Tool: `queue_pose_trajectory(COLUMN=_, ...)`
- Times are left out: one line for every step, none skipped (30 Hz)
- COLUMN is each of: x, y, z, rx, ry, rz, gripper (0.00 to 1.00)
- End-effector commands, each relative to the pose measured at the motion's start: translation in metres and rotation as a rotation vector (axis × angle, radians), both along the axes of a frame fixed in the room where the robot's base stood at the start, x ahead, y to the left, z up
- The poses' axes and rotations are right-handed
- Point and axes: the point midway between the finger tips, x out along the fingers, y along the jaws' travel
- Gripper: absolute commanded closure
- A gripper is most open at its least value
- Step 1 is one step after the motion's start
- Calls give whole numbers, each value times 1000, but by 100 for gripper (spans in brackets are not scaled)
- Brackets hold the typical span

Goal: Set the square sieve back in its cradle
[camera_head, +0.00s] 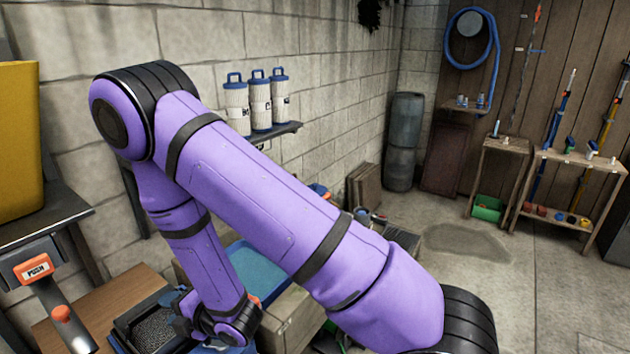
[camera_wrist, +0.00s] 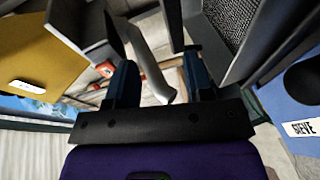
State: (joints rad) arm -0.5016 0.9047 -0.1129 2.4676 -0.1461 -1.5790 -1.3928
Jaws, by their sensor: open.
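A dark square frame with grey mesh, which looks like the square sieve (camera_head: 152,332), is at the bottom left of the head view, beside the end of my arm. In the wrist view, dark mesh in a grey frame (camera_wrist: 232,22) shows at the upper right, beyond the right finger. A blue surface with a white "SIEVE" label (camera_wrist: 300,129) lies at the right edge; whether it is the cradle I cannot tell. My gripper (camera_wrist: 161,84) is open. A pale curved bar (camera_wrist: 150,62) shows between the fingers, and I see no contact with it.
A wooden table (camera_head: 113,297) is at the lower left, with an orange "PUSH" device (camera_head: 37,268) near it. A blue-topped pale box (camera_head: 290,322) stands behind my arm. Canisters (camera_head: 260,104) sit on a wall shelf. The floor at right (camera_head: 545,285) is clear.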

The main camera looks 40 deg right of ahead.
Motion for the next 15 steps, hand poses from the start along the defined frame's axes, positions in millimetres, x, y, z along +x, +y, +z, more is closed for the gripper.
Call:
queue_pose_trajectory(x=9, y=-4, z=15, rx=19, ry=22, rz=-27, gripper=52)
queue_pose_trajectory(x=13, y=-6, z=22, rx=30, ry=43, rz=-44, gripper=52)
queue_pose_trajectory(x=18, y=-10, z=32, rx=46, ry=75, rz=-68, gripper=52)
queue_pose_trajectory(x=22, y=-14, z=40, rx=57, ry=98, rz=-87, gripper=52)
queue_pose_trajectory(x=25, y=-17, z=47, rx=70, ry=122, rz=-106, gripper=52)
queue_pose_trajectory(x=29, y=-21, z=57, rx=86, ry=154, rz=-131, gripper=52)
queue_pose_trajectory(x=31, y=-25, z=65, rx=100, ry=177, rz=-151, gripper=52)
queue_pose_trajectory(x=34, y=-29, z=73, rx=114, ry=199, rz=-171, gripper=52)
queue_pose_trajectory(x=36, y=-34, z=83, rx=132, ry=230, rz=-197, gripper=52)
queue_pose_trajectory(x=38, y=-39, z=91, rx=146, ry=252, rz=-219, gripper=52)
queue_pose_trajectory(x=39, y=-43, z=99, rx=160, ry=275, rz=-241, gripper=52)
queue_pose_trajectory(x=40, y=-49, z=109, rx=180, ry=305, rz=-268, gripper=52)
queue_pose_trajectory(x=40, y=-54, z=117, rx=195, ry=326, rz=-290, gripper=52)
queue_pose_trajectory(x=40, y=-58, z=125, rx=210, ry=347, rz=-311, gripper=52)
queue_pose_trajectory(x=39, y=-64, z=135, rx=231, ry=376, rz=-340, gripper=52)
